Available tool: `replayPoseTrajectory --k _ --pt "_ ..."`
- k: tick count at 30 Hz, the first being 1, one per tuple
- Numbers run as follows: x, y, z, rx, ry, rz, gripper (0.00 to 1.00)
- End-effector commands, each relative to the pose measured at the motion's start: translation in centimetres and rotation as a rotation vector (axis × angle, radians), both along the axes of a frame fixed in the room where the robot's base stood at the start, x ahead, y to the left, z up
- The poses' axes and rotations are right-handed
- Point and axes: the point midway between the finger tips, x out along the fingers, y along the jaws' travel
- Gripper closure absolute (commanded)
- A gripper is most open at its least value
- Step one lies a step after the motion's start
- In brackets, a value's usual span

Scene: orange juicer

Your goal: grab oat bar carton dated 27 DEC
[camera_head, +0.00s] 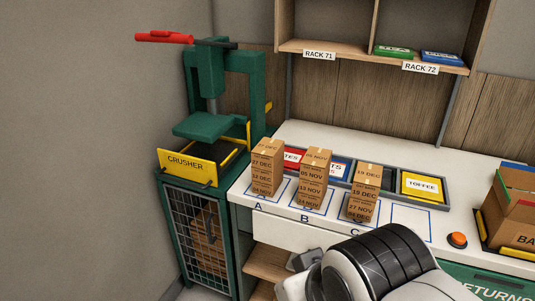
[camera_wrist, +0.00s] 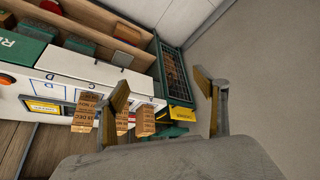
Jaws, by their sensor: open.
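Three stacks of brown cartons stand on the white counter (camera_head: 380,240): stack A (camera_head: 266,170), stack B (camera_head: 313,180) and stack C (camera_head: 364,195). Stack A has small print that seems to read 27 DEC near its top, with 13 DEC below. Stack B seems to show 05 NOV and 12 DEC; stack C shows 19 DEC near its top and 27 NOV lower. The stacks also appear in the wrist view, dates hard to read. My gripper (camera_wrist: 160,84) is open and empty, apart from the stacks.
A green crusher (camera_head: 213,110) stands left of the counter. Behind the stacks is a row of labelled bins, including a yellow TOFFEE bin (camera_head: 424,186). An orange button (camera_head: 457,239) and an open box (camera_head: 515,205) are at right. A rack shelf (camera_head: 345,53) overhangs the back.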

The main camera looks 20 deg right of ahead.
Motion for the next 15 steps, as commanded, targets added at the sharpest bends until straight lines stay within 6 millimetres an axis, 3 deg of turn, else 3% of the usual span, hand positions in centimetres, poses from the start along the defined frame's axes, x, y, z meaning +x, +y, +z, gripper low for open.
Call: replayPoseTrajectory --k 8,15 --pt "0.8 0.3 0.3 0.008 -0.013 0.003 0.28" --pt "5.0 1.4 1.4 0.048 -0.078 0.016 0.28"
